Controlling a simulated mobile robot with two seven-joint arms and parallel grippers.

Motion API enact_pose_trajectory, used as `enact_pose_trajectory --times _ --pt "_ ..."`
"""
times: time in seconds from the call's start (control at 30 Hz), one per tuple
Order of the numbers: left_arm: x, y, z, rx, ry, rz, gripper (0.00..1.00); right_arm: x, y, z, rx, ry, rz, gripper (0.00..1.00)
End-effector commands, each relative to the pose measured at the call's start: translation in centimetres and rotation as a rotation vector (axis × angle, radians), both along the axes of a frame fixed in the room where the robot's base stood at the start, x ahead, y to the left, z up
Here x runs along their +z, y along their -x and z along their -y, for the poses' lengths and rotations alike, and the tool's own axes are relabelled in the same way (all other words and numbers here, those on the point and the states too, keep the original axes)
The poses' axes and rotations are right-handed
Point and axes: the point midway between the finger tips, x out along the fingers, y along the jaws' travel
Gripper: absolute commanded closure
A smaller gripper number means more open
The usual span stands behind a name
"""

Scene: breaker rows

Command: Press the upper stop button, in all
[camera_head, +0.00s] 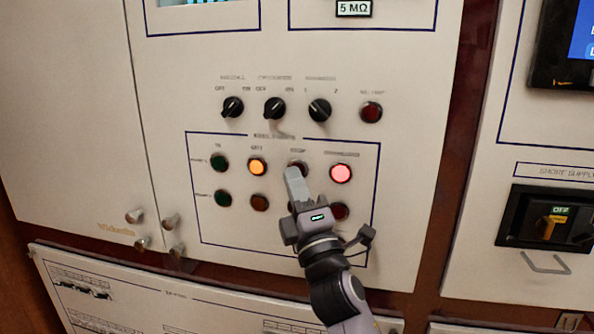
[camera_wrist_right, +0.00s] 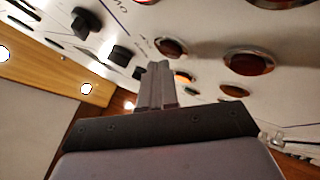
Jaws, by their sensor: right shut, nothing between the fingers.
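The upper stop button (camera_head: 299,166) is a dark red button in the third column of the upper row, in the blue-outlined box on the panel. My right gripper (camera_head: 293,172) is shut and empty. Its fingertips lie over the lower part of this button in the head view and hide some of it. I cannot tell whether they touch it. The lower button of that column is mostly hidden behind my gripper. In the right wrist view the shut fingers (camera_wrist_right: 157,84) point towards the panel. My left gripper is not in view.
Beside the stop button are a lit orange button (camera_head: 257,167) and a lit red lamp (camera_head: 341,173). Green buttons (camera_head: 220,162) stand at the left. Black rotary knobs (camera_head: 275,108) sit above. Small metal knobs (camera_head: 170,222) stick out at lower left.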

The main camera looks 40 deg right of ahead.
Motion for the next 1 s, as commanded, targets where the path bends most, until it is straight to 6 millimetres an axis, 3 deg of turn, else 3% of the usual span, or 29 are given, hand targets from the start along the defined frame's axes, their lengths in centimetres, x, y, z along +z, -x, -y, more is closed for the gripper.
enact_pose_trajectory --times 1.0 --pt "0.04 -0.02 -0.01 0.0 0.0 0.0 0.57 0.03 -0.54 0.65 0.0 0.001 0.001 1.0"
